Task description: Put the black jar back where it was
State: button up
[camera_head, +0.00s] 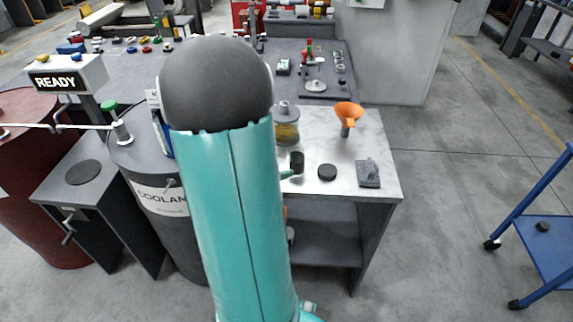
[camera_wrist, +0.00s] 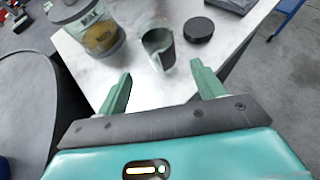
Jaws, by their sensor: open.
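A small dark, open-topped jar (camera_wrist: 158,48) stands on the white bench top in the wrist view, just beyond the fingertips. It also shows in the head view (camera_head: 297,161), right of my arm; it is the thing closest to a black jar. My gripper (camera_wrist: 161,71) is open, with its two green fingers apart and nothing between them. The jar lies ahead of the gap, apart from the fingers as far as I can see. In the head view my arm hides most of the gripper.
A flat black disc (camera_head: 327,172) and a grey block (camera_head: 368,173) lie right of the jar. A glass jar with yellowish contents (camera_head: 286,130) and an orange funnel (camera_head: 348,113) stand behind. The grey COOLANT barrel (camera_head: 150,185) is left of the bench (camera_head: 378,140).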

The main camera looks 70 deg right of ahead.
jog(key=shift+v, duration=1)
